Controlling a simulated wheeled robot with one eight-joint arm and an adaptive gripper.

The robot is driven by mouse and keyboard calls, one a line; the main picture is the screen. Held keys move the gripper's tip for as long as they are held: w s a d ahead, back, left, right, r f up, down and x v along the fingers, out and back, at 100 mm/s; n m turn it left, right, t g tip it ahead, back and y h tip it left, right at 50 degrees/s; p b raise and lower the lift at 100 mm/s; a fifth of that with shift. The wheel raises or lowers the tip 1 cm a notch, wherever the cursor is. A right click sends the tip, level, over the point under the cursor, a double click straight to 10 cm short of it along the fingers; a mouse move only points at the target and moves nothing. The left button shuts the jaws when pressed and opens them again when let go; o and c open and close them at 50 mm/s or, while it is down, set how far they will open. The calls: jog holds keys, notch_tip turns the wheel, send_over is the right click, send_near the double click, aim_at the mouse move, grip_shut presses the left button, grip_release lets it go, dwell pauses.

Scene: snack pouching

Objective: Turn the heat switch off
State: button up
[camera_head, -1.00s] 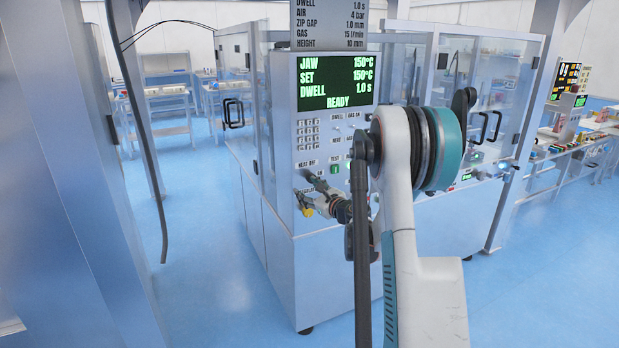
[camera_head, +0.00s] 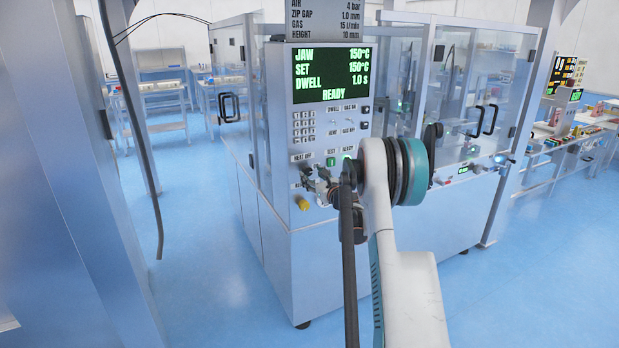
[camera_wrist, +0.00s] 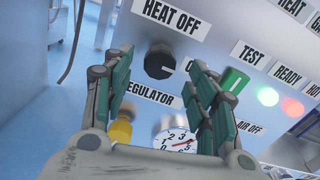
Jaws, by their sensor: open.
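The heat switch is a round black knob (camera_wrist: 159,61) below the HEAT OFF label (camera_wrist: 172,17) on a grey panel. A small light mark shows on its lower right side. My gripper (camera_wrist: 160,66) is open, with one finger to each side of the knob in the wrist view. I cannot tell whether the fingertips reach past its face, and I see no clear contact. In the head view my gripper (camera_head: 309,176) is at the lower left of the panel and hides the knob. The display (camera_head: 331,73) reads JAW 150°C, SET 150°C, DWELL 1.0 s, READY.
Close by are a green rocker switch (camera_wrist: 233,80), a pale green lamp (camera_wrist: 268,96), a red lamp (camera_wrist: 292,106), a yellow regulator knob (camera_wrist: 120,131) and a dial gauge (camera_wrist: 176,141). A metal post with a hanging cable (camera_head: 151,170) stands left. Blue floor is clear between them.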

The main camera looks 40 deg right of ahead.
aim_at(309, 173)
jog(key=shift+x, duration=1.6)
jog(key=c, duration=1.1)
jog(key=shift+o, duration=0.2)
